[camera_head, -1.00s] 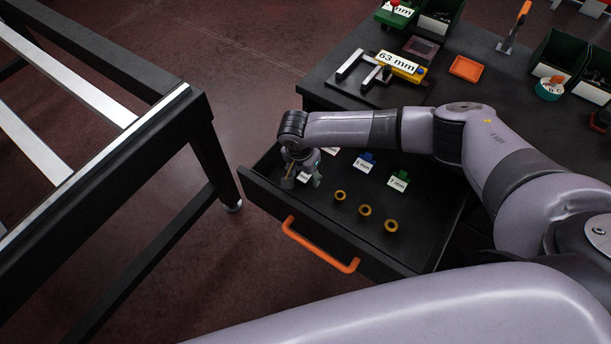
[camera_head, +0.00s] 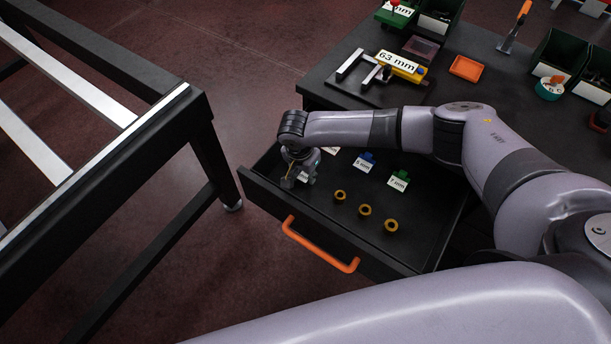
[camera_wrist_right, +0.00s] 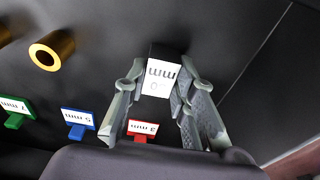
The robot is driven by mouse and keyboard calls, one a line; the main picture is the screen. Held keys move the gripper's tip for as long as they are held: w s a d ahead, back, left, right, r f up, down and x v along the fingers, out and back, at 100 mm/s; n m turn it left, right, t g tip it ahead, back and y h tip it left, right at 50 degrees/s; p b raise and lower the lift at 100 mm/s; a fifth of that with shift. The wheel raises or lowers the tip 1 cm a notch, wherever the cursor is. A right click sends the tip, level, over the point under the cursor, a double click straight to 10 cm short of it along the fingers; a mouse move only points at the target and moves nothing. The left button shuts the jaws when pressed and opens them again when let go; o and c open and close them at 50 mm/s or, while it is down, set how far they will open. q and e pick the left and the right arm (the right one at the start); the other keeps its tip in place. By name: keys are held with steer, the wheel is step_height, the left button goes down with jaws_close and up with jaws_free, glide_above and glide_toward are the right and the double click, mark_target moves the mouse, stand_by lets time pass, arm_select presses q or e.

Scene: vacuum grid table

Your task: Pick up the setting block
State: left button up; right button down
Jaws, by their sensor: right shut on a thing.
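The setting block is a small dark block with a white label marked "mm" (camera_wrist_right: 162,77). In the right wrist view it sits between the two grey fingers of my right gripper (camera_wrist_right: 160,92), which is shut on it. In the head view my right gripper (camera_head: 299,177) points down into the far left corner of the open drawer (camera_head: 425,222), and only a little grey of the block (camera_head: 287,183) shows beside the fingers. I cannot tell whether the block touches the drawer floor. My left gripper is not in view.
The drawer also holds several brass rings (camera_head: 364,210), a blue labelled piece (camera_head: 365,162), a green one (camera_head: 398,180) and a red one (camera_wrist_right: 142,131). An orange handle (camera_head: 318,246) is on the drawer front. A dark frame table (camera_head: 190,115) stands left.

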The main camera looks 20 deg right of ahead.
mark_target(305, 175)
step_height(305, 175, up, 20)
steer(key=s+d+r+n+y, duration=0.1)
steer(key=s+d+r+n, duration=0.3)
steer(key=s+r+n, duration=0.5)
steer(key=shift+s+d+r+n+t+b, duration=0.15)
steer(key=shift+s+n+t+b, duration=0.2)
steer(key=shift+n, duration=0.35)
